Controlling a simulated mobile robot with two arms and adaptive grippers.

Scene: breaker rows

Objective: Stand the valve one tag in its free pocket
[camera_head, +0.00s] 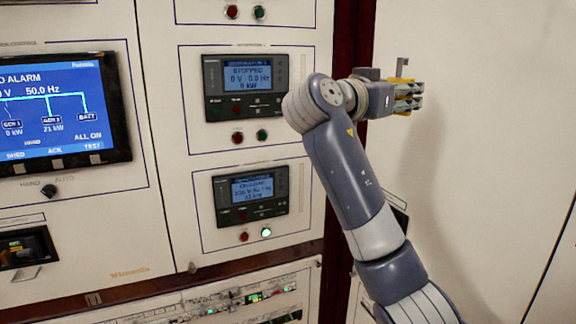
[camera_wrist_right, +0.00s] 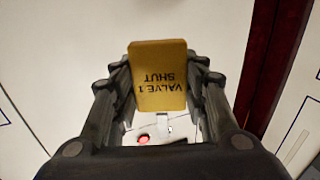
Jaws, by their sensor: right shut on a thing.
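The valve one tag (camera_wrist_right: 160,78) is a flat yellow plate in the right wrist view. Its dark text reads "VALVE 1 SHUT" and appears upside down. My right gripper (camera_wrist_right: 160,85) is shut on it, with a dark finger on each side. In the head view, my right gripper (camera_head: 408,96) is raised at the upper right, in front of a pale wall. Yellow shows between its fingers there, but the tag's outline is unclear. My left gripper is not in view. I cannot make out a free pocket in either view.
A panel with a large blue screen (camera_head: 55,110) and two small controllers (camera_head: 246,88) (camera_head: 250,194) stands left of my right arm. A breaker row (camera_head: 225,300) runs along the bottom. A red lamp (camera_wrist_right: 144,138) shows below the tag in the wrist view.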

